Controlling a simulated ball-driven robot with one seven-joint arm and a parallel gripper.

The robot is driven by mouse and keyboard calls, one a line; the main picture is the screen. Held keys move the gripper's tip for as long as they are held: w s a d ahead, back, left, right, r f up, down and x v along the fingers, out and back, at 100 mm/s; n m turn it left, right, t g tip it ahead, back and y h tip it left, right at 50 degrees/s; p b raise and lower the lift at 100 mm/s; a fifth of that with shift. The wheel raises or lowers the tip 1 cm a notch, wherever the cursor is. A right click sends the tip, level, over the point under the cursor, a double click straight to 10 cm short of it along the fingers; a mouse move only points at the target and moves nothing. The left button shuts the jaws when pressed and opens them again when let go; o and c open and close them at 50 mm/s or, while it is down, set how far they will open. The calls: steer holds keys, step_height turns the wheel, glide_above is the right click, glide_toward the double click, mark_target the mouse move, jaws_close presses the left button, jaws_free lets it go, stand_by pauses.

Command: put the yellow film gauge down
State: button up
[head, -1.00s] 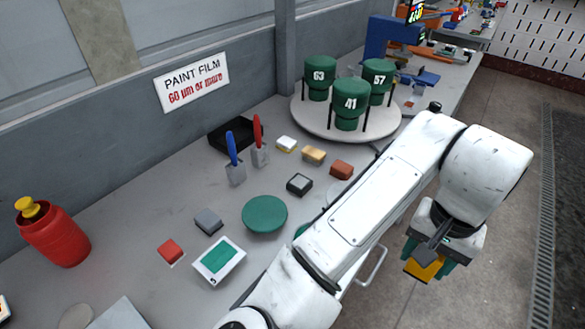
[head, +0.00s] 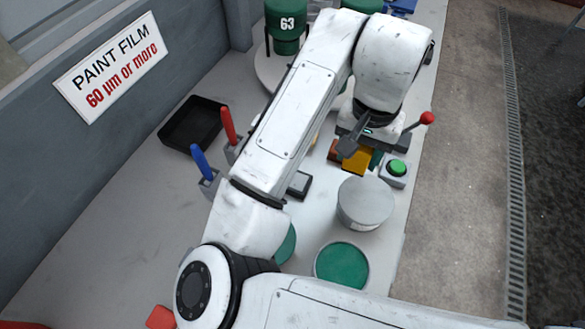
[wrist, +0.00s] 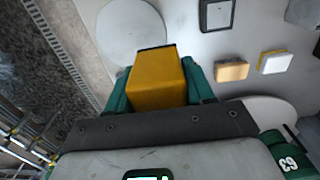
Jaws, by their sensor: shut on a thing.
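The yellow film gauge (wrist: 157,78) is a boxy yellow block with a dark far edge. It sits between the green fingers of my gripper (wrist: 160,85) in the wrist view, and the fingers are shut on it. In the head view the gauge (head: 355,161) shows below my wrist, above the right part of the bench (head: 310,205). One green finger shows beside it. I cannot tell whether the gauge touches the bench top.
A grey lidded can (head: 365,203) and a green button box (head: 395,172) stand close by. An open green can (head: 341,266) is nearer. The turntable (head: 268,70) carries green cylinders, one marked 63 (head: 287,25). A black tray (head: 193,122) lies at the left.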

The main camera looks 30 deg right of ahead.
steer(key=w+a+f, duration=0.3)
steer(key=a+f, duration=0.1)
steer(key=w+a+f+p, duration=0.1)
steer(key=w+a+f, duration=0.3)
steer(key=shift+w+f, duration=0.15)
steer(key=shift+w, duration=0.05)
steer(key=shift+w+a+f+p, duration=0.15)
steer(key=shift+f+p, duration=0.6)
steer(key=shift+f, duration=1.05)
steer(key=shift+f, duration=0.1)
steer(key=o, duration=0.9)
steer(key=shift+o, duration=0.2)
step_height(320, 180, up, 12)
steer(key=b, duration=0.1)
steer(key=shift+b, duration=0.4)
